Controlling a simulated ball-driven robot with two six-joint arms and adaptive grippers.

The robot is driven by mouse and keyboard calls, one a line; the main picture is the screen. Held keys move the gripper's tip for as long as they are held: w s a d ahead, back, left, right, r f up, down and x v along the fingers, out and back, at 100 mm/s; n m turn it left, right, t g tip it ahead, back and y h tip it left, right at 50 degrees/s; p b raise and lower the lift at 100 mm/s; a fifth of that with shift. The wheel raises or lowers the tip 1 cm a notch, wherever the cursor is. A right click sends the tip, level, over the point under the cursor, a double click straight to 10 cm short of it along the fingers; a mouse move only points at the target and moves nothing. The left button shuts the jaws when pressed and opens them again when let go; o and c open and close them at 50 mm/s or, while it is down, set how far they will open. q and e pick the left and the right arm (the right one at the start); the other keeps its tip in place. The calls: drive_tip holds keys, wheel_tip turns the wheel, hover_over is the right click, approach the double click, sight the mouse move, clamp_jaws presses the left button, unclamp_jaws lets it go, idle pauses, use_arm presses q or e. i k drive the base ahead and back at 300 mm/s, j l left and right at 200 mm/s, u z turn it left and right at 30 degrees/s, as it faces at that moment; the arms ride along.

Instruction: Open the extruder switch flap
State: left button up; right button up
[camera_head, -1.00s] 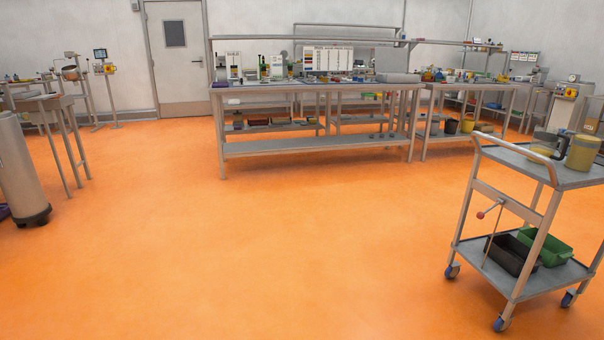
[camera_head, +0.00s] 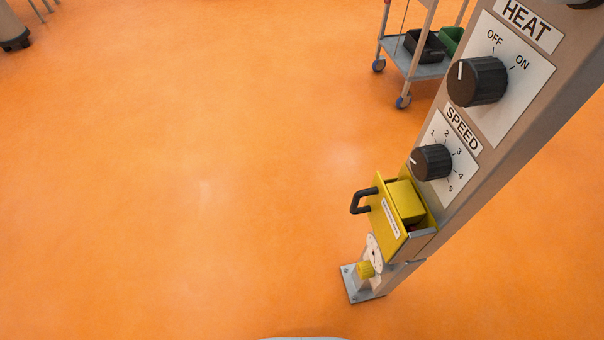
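A grey post on the right carries a yellow switch box low down. Its yellow flap (camera_head: 388,217) has a black loop handle (camera_head: 362,200) at its left edge and a small white label. A yellow block (camera_head: 405,201) shows behind the flap, with a dark gap and a bit of red below it. From this steep angle I cannot tell whether the flap is open or shut. Neither of my grippers is in view.
Above the box are a SPEED knob (camera_head: 432,162) and a HEAT knob (camera_head: 477,81). A yellow knob (camera_head: 366,269) and a round dial sit below, by the post's foot plate (camera_head: 352,287). A cart (camera_head: 425,70) stands behind. Orange floor to the left is clear.

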sight(390, 205)
drive_tip(key=k+l+z, duration=0.15)
drive_tip(key=l+z, duration=0.1)
drive_tip(key=l, duration=0.3)
drive_tip(key=j+z, duration=0.95)
